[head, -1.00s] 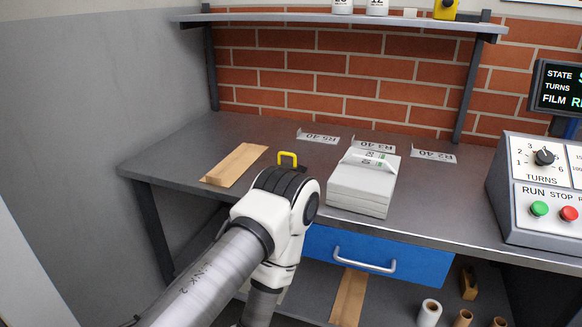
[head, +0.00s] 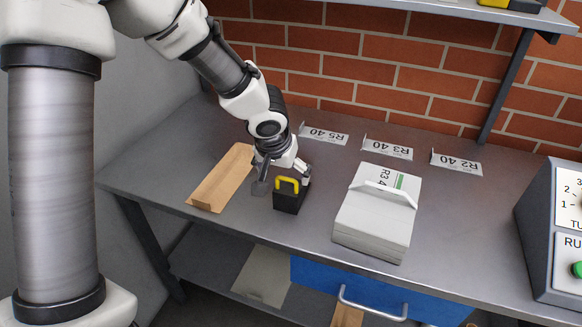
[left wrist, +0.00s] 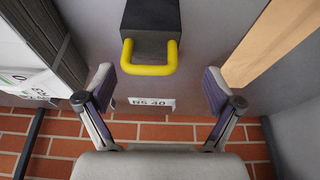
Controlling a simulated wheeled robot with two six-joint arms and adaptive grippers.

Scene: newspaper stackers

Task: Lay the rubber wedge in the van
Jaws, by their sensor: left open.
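The rubber wedge (head: 289,201) looks like a dark block with a yellow loop handle. It stands on the grey table, between a brown paper-wrapped piece and a white stack. My left gripper (head: 281,181) is open at the wedge, with one finger on each side of it in the head view. In the left wrist view the wedge (left wrist: 151,16) and its yellow handle show just ahead of the open fingers (left wrist: 160,88), with nothing between the fingertips. I cannot tell whether a finger touches it. The van and my right gripper are not in view.
The brown wrapped piece (head: 222,180) lies left of the wedge. The stack of white newspapers (head: 372,226) stands close to its right. Label stands, such as R5 40 (head: 323,136), line the back. A control box (head: 553,235) is at the right; a shelf hangs above.

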